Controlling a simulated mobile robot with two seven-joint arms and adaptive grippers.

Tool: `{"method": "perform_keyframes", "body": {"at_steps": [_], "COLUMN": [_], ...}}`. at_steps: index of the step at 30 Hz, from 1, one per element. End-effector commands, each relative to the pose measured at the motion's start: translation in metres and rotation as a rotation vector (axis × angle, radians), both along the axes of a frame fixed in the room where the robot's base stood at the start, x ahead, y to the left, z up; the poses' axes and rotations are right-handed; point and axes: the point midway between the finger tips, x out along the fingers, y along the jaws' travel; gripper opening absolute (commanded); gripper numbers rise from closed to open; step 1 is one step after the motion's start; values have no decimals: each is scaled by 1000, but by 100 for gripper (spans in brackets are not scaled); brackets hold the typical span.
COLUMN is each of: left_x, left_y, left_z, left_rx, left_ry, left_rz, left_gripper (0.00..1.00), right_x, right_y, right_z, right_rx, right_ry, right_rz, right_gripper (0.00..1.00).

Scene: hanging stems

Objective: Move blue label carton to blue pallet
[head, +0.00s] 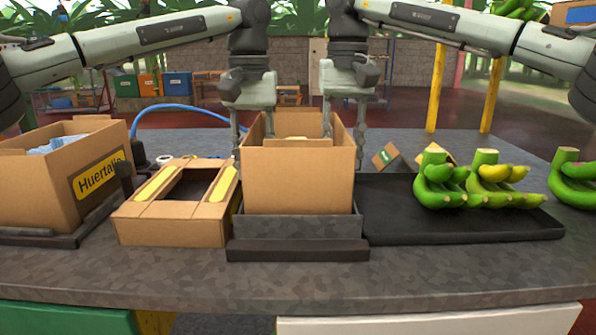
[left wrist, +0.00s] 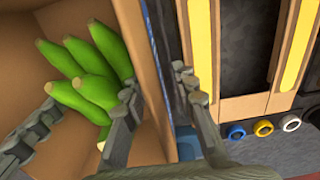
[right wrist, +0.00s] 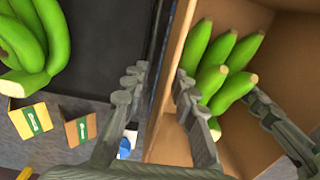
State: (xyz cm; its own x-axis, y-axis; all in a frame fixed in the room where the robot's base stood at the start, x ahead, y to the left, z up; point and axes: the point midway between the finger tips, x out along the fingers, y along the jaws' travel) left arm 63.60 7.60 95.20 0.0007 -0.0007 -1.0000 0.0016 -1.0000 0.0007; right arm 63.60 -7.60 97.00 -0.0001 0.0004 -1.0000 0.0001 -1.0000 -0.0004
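An open brown carton (head: 298,180) stands on a dark stand at the middle of the bench. Green bananas lie in it, seen in the left wrist view (left wrist: 90,75) and right wrist view (right wrist: 215,65). No label shows on its near face. My left gripper (head: 252,130) straddles its left wall and my right gripper (head: 344,130) its right wall, fingers inside and outside. Both look open, with gaps beside the walls. A carton with a blue panel (head: 575,14) is partly seen at the top right. I cannot make out a blue pallet.
A yellow-label carton (head: 50,180) stands at the left, beside a low cardboard tray (head: 175,208). Banana hands (head: 440,185) lie on a black tray (head: 400,220) at the right. Small label cards (head: 386,157) stand behind it. A blue hose (head: 180,108) curves behind the cartons.

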Motion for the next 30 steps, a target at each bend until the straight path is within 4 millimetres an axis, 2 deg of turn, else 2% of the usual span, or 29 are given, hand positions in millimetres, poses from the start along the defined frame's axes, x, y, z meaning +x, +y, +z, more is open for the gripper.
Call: {"method": "perform_keyframes", "body": {"at_steps": [3, 10, 21, 30], "left_x": [0, 0, 0, 0], "left_y": [0, 0, 0, 0], "left_z": [0, 0, 0, 12], "left_rx": [0, 0, 1, 0], "left_ry": [0, 0, 0, -1], "left_rz": [0, 0, 0, 1], "left_gripper": [28, 0, 0, 0], "right_x": [0, 0, 0, 0], "right_y": [0, 0, 0, 0], "right_z": [0, 0, 0, 12], "right_rx": [0, 0, 0, 0], "right_ry": [0, 0, 0, -2], "right_rz": [0, 0, -1, -1], "right_gripper": [28, 0, 0, 0]}}
